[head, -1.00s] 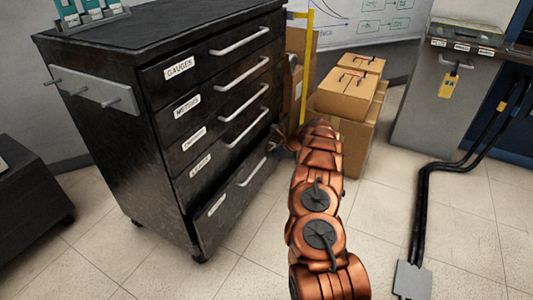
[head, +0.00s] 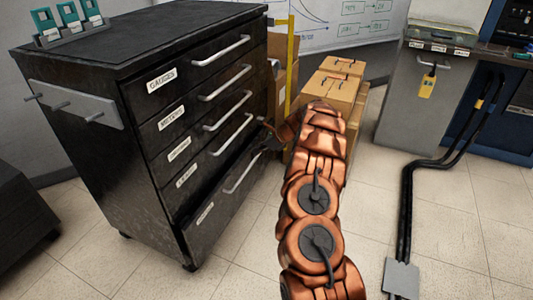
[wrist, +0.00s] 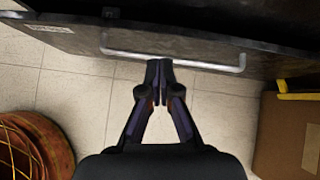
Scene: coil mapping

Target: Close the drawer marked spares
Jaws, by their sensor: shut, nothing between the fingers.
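The black cabinet (head: 90,130) has several labelled drawers with silver handles. The bottom drawer (head: 225,205) juts out from the others; its label is too small to read in the head view. In the wrist view its front (wrist: 75,42) runs across the top, with a blurred label at the left, a silver handle (wrist: 215,66) and a dark opening behind its top edge. My gripper (wrist: 158,68) is shut and empty, its fingertips close to the handle bar; I cannot tell whether they touch. In the head view my gripper (head: 270,140) is partly hidden beside the cabinet.
Stacked cardboard boxes (head: 330,90) stand just right of and behind my arm, near a yellow post (head: 289,65). Black cables (head: 407,200) run over the floor at right. Tiled floor (head: 235,265) is clear in front of the cabinet.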

